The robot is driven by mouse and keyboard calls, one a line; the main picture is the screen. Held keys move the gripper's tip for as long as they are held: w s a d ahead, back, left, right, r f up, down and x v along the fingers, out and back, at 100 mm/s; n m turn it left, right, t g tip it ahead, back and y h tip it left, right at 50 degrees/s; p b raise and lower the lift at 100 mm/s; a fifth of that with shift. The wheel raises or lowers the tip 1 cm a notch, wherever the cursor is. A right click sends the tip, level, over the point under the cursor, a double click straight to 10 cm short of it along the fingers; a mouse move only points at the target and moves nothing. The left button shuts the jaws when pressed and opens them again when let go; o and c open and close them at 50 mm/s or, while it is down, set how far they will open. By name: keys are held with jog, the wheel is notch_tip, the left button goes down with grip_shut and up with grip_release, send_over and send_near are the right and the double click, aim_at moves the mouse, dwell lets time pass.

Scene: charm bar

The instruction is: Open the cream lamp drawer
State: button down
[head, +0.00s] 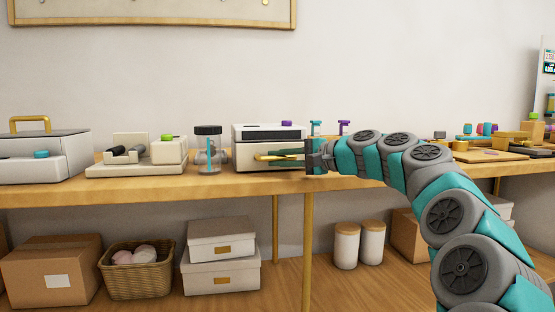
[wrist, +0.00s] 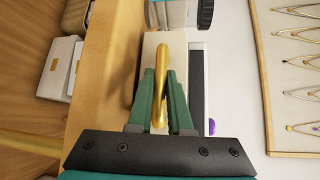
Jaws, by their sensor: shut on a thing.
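The cream lamp (head: 268,132) is a boxy unit with a dark slot and a purple button on top, standing on the wooden bench. Its drawer has a cream front (head: 245,160) with a gold bar handle (head: 268,157). My gripper (head: 275,154) reaches in from the right and is shut on the handle. In the wrist view my green fingers (wrist: 161,78) sit on either side of the gold handle (wrist: 161,55). The drawer front (wrist: 178,48) lies just beyond the fingers. My gripper hides part of it, and I cannot tell whether any gap shows.
A glass jar with a black lid (head: 208,150) stands close left of the lamp. Further left are a cream device with a green button (head: 140,155) and a white box with a gold handle (head: 45,155). The bench edge (head: 180,190) runs below. Small teal and purple stands (head: 343,127) are behind my arm.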

jog(key=s+d, duration=0.3)
jog(key=s, duration=0.7)
jog(key=shift+s+d, duration=0.15)
jog(key=shift+s, duration=0.25)
jog(key=c, duration=0.8)
grip_release()
jog(key=shift+c, duration=0.2)
jog(key=v, duration=0.7)
jog(key=shift+s+d, duration=0.25)
jog(key=shift+d, duration=0.05)
